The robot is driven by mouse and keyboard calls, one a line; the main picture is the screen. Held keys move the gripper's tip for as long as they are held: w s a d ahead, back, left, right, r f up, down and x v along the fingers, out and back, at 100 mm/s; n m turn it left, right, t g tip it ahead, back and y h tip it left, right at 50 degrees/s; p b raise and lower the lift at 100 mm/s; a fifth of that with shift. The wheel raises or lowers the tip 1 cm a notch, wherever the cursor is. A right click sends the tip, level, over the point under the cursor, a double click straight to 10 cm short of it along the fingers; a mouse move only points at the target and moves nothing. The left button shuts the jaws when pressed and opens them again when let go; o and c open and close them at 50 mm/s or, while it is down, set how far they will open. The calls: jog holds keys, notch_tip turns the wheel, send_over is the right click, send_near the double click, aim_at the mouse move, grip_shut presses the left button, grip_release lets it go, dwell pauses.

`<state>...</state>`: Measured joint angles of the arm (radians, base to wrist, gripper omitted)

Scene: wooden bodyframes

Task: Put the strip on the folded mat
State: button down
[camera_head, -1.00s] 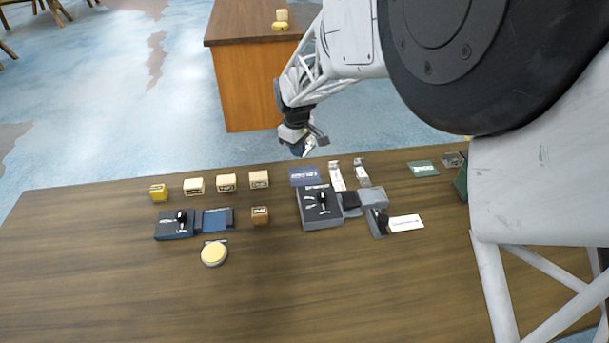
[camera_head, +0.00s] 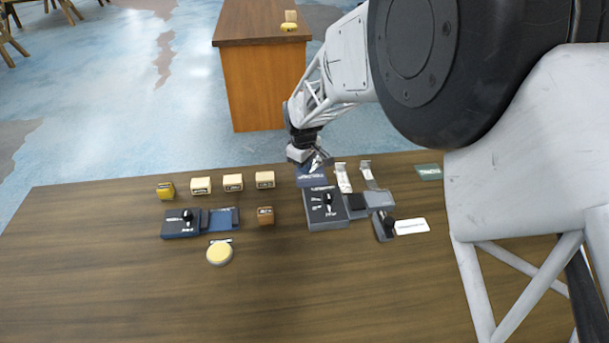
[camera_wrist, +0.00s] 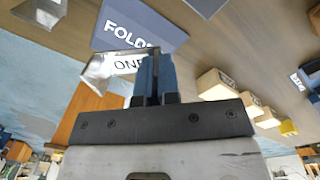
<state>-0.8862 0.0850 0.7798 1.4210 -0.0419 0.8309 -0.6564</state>
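My gripper (camera_head: 318,160) is over the far edge of the wooden table, just above the blue folded mat (camera_head: 311,180). In the wrist view its blue fingers (camera_wrist: 153,75) are close together on a silver strip (camera_wrist: 97,69) with a white label reading "ONE". The strip juts out to the left of the fingers. The dark blue mat with "FOLD" lettering (camera_wrist: 140,22) shows just beyond the strip, partly covered by it. I cannot tell if the strip touches the mat.
Two similar silver strips (camera_head: 343,178) (camera_head: 368,174) lie just right of the mat. A dark box with a black knob (camera_head: 325,212) stands in front of it. Several wooden blocks (camera_head: 233,182) line up to the left. The near table (camera_head: 150,300) is clear.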

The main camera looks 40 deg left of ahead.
aim_at(304, 182)
jog(key=shift+f, duration=1.85)
jog(key=c, duration=1.3)
grip_release()
jog(key=shift+c, duration=0.2)
jog(key=shift+r, duration=0.1)
notch_tip(304, 182, up, 12)
jog(key=shift+s, duration=0.25)
